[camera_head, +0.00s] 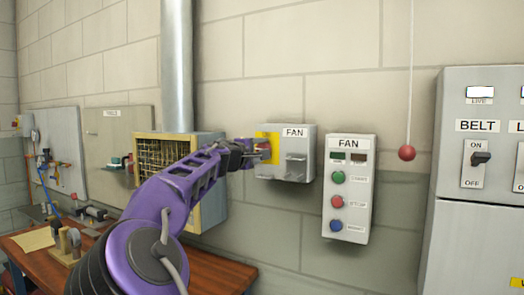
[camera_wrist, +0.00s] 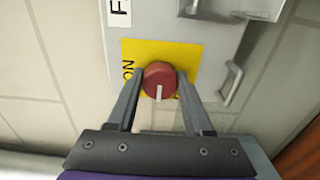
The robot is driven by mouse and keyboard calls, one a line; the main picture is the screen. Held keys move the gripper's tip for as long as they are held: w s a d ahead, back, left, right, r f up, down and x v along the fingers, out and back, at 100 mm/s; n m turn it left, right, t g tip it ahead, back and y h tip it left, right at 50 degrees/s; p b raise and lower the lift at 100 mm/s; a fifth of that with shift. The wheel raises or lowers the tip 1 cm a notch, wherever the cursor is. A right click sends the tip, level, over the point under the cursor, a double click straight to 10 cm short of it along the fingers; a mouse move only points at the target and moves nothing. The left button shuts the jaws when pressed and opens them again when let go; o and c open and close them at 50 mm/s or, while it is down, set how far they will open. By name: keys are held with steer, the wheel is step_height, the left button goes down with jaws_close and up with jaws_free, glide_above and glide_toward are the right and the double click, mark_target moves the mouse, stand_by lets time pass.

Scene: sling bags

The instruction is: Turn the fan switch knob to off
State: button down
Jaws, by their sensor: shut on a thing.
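The fan switch is a red round knob (camera_wrist: 160,76) on a yellow plate (camera_wrist: 190,52). The plate is on the grey box labelled FAN (camera_head: 295,132), fixed to the wall. My gripper (camera_wrist: 160,82) is shut on the knob, one finger on each side. The knob's white pointer points down in the wrist view, toward my palm. The word ON shows sideways on the plate, left of the knob. A mark by the right finger is mostly hidden. In the head view my gripper (camera_head: 258,152) reaches the yellow plate (camera_head: 266,137) from the left and partly covers the knob.
Grey handles (camera_wrist: 238,85) stick out beside the yellow plate. Right of the box are a FAN push-button panel (camera_head: 347,190), a hanging cord with a red ball (camera_head: 407,153) and a grey cabinet with a BELT switch (camera_head: 480,158). A mesh-fronted box (camera_head: 160,150) stands left, behind my arm.

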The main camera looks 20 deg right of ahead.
stand_by(0.5)
steer(key=shift+c, duration=1.5)
jaws_free()
steer(key=b+v, duration=0.3)
steer(key=v, duration=1.4)
steer(key=shift+s+a, duration=0.2)
